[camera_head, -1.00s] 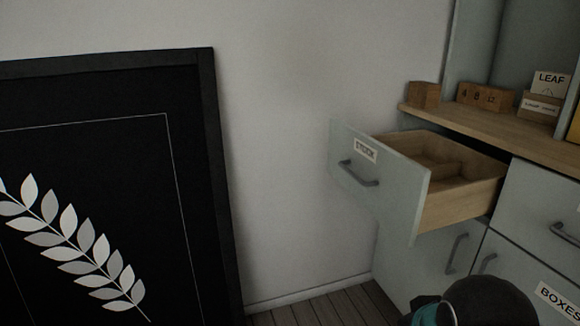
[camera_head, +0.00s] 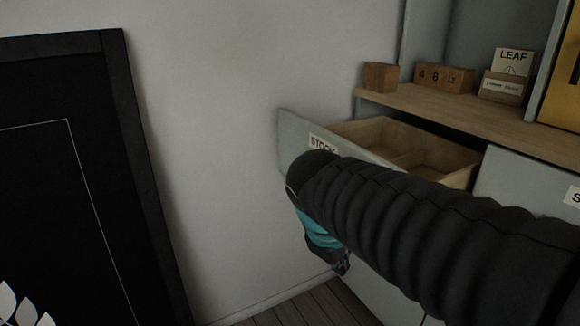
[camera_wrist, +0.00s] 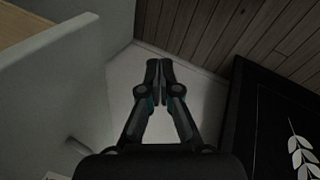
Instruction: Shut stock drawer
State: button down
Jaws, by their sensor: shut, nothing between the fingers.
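The stock drawer (camera_head: 294,132) is pulled out of the grey-green cabinet, with its wooden inside (camera_head: 410,148) showing empty divided compartments. Its "STOCK" label is partly covered by my black ribbed arm, which crosses in front of the drawer's face and hides its handle in the head view. My gripper (camera_wrist: 159,64) is shut and empty in the wrist view. The drawer front (camera_wrist: 62,85) fills the left of that view, with its handle (camera_wrist: 76,147) low down. The gripper is to the right of the drawer front, apart from it. In the head view the fingertips are largely hidden.
The wooden counter (camera_head: 440,108) above the drawer holds small wooden blocks (camera_head: 445,78) and a "LEAF" card box (camera_head: 508,75). A black framed leaf picture (camera_head: 60,190) leans on the wall at left. Wall and plank floor lie between it and the cabinet.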

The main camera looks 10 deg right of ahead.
aim_at(289, 163)
jog(key=w+a+r+n+h+b, duration=0.1)
jog(key=w+a+n+h, duration=0.3)
jog(key=w, duration=0.5)
jog(key=w+a+r+n+h+b, duration=0.1)
jog(key=w+n+h+b, duration=0.1)
jog(key=w+n+h, duration=0.35)
jog(key=w+a+r+n+t+h+b, duration=0.1)
jog(key=w+a+r+n+t+h, duration=0.3)
jog(key=w+a, duration=0.7)
jog(key=w+d+n+g+b, duration=0.1)
jog(key=w+d, duration=0.3)
jog(key=d, duration=0.9)
jog(key=shift+f+b, duration=0.25)
jog(key=shift+b, duration=0.35)
jog(key=shift+w+d, duration=0.15)
